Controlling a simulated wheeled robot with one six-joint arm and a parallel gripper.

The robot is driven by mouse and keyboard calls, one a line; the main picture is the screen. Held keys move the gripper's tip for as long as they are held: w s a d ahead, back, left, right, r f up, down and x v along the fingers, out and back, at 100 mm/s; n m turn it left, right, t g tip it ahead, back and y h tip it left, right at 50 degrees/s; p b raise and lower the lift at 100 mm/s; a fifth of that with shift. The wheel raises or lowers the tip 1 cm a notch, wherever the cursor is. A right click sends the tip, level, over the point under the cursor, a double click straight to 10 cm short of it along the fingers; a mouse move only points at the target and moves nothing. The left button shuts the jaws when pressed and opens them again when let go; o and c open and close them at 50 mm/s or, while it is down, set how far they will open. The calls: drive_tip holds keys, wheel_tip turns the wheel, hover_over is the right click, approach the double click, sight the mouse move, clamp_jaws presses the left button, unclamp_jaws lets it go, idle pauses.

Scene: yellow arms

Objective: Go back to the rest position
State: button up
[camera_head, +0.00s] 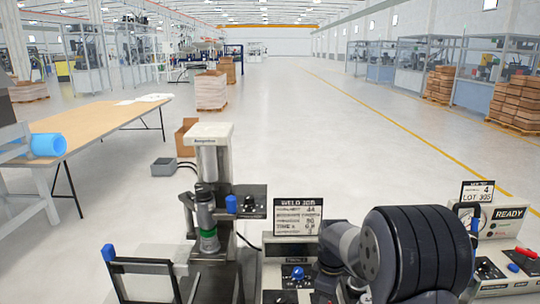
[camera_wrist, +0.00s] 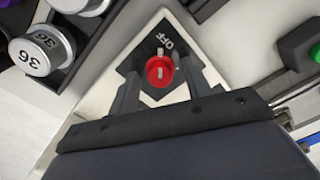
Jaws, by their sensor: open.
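My gripper (camera_wrist: 162,84) shows in the wrist view with its two dark fingers apart. In the head view, my arm's dark ribbed part fills the lower right, and my gripper is hidden there.
Silver weights marked 36 (camera_wrist: 36,54) and a green button (camera_wrist: 314,51) lie near the gripper. A press-like machine (camera_head: 212,165), a WELD 305 sign (camera_head: 298,216) and a READY panel (camera_head: 508,222) stand close by. A wooden table (camera_head: 90,125) is at left; the floor beyond is open.

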wheel_tip(320, 180, up, 10)
wheel_tip(320, 180, down, 10)
drive_tip(key=m, duration=0.4)
drive_tip(key=shift+p, duration=0.3)
drive_tip(key=m+p, duration=0.1)
drive_tip(key=m, duration=0.3)
drive_tip(key=shift+m, duration=0.3)
drive_tip(key=m+p, duration=0.1)
drive_tip(key=m, duration=0.3)
drive_tip(key=shift+m, duration=0.3)
drive_tip(key=m+p, duration=0.1)
drive_tip(key=m, duration=0.3)
drive_tip(key=shift+p, duration=0.35)
drive_tip(key=shift+r+m, duration=0.2)
drive_tip(key=shift+m, duration=0.1)
drive_tip(key=shift+r, duration=1)
